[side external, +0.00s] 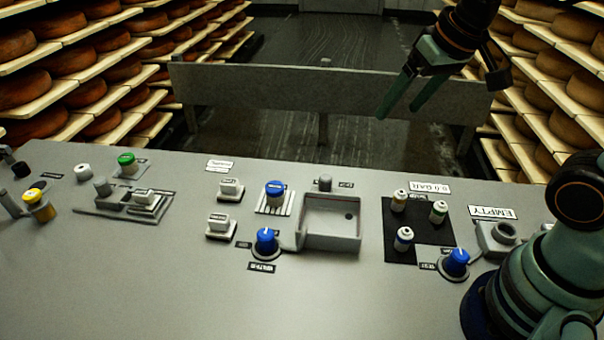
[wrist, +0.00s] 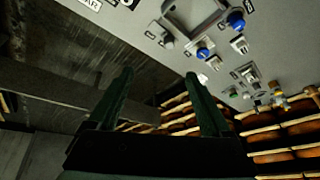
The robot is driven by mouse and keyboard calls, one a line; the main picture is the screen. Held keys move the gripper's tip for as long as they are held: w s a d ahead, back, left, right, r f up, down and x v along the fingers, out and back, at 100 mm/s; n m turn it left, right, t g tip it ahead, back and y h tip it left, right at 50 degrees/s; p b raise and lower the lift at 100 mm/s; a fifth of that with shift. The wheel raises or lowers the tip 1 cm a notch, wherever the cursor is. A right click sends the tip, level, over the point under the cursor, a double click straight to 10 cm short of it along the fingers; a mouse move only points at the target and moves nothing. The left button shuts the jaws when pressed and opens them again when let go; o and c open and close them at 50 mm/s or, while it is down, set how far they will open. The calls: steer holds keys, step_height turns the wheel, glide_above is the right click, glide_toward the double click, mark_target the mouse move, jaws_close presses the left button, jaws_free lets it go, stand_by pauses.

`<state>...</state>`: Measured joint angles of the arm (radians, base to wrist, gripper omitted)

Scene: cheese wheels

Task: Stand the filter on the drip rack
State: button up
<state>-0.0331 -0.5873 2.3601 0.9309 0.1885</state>
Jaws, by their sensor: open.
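A short blue-capped cylinder, which looks like the filter (side external: 275,188), stands upright on a small pale slatted rack (side external: 262,209), apparently the drip rack, left of the sink. The blue cap also shows in the wrist view (wrist: 203,53). The cylinder's lower part is hard to make out. My gripper (side external: 398,112) is open and empty, raised high beyond the panel's far edge, well away from the cylinder and rack. Its two spread fingers also show in the wrist view (wrist: 158,82), with nothing between them.
A square sink (side external: 330,241) sits beside the rack. Blue knobs (side external: 265,239) (side external: 457,260) stand near it and at right. A black mat (side external: 398,247) holds three small canisters. A grey holder (side external: 497,238) with a round opening stands below the EMPTY label. The front panel is clear.

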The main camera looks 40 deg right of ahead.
steer(key=shift+s+d+f+n+t, duration=0.15)
steer(key=shift+s+d+f+n, duration=0.15)
steer(key=shift+s+n, duration=0.25)
steer(key=shift+s+d+f+n+t, duration=0.2)
steer(key=shift+s+f+n, duration=0.15)
steer(key=shift+s, duration=0.3)
